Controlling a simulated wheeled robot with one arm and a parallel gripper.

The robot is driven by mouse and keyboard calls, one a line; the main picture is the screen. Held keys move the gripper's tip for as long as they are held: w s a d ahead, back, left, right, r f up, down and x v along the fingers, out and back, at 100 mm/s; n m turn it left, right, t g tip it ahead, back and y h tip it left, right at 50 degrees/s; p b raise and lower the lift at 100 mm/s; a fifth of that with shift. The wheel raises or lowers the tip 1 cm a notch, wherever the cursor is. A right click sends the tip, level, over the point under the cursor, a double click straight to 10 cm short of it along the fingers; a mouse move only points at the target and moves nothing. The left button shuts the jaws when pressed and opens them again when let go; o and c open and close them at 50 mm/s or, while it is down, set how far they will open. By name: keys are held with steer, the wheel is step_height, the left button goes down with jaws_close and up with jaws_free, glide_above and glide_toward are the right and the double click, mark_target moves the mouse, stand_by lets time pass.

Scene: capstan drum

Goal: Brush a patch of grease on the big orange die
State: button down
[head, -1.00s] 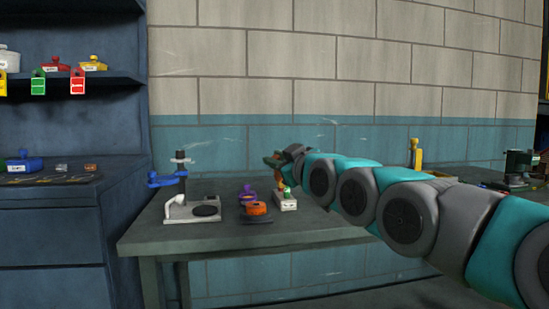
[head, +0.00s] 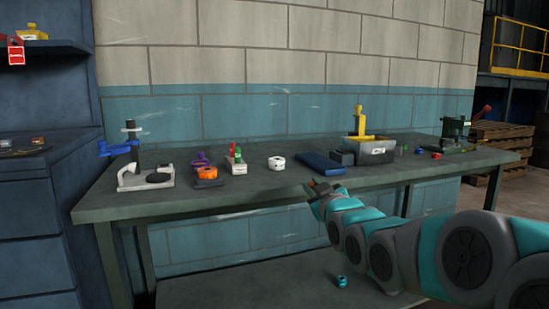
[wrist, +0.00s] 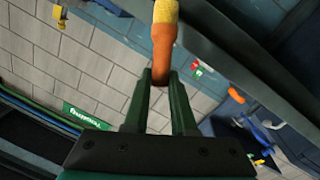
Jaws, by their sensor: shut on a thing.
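My gripper (wrist: 160,78) is shut on a brush (wrist: 164,38) with an orange handle and a yellow end; the end points away from the jaws. In the head view my gripper (head: 318,190) is in front of the table's front edge, and only a small part of the brush shows there. The orange die (head: 207,172), a round orange piece, sits on a dark base on the left half of the table, well left of my gripper. Any grease on it is too small to make out.
The grey table (head: 260,192) also holds a white stand with a blue arm (head: 147,179), a purple piece (head: 200,158), a white block with green and red parts (head: 237,165), a white round piece (head: 277,163), a dark blue slab (head: 321,165) and a grey bin (head: 371,151).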

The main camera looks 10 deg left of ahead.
steer(key=w+d+f+m+t+h, duration=0.1)
steer(key=w+d+f+m+h, duration=0.1)
steer(key=d+f, duration=0.6)
steer(key=w+d+f+m+h, duration=0.3)
steer(key=w+d+f+h, duration=0.2)
steer(key=d, duration=0.8)
step_height(320, 180, down, 4)
steer(key=shift+w+f+t+h, duration=0.15)
steer(key=shift+w+t+h, duration=0.2)
steer(key=shift+w, duration=0.9)
steer(key=shift+f, duration=0.15)
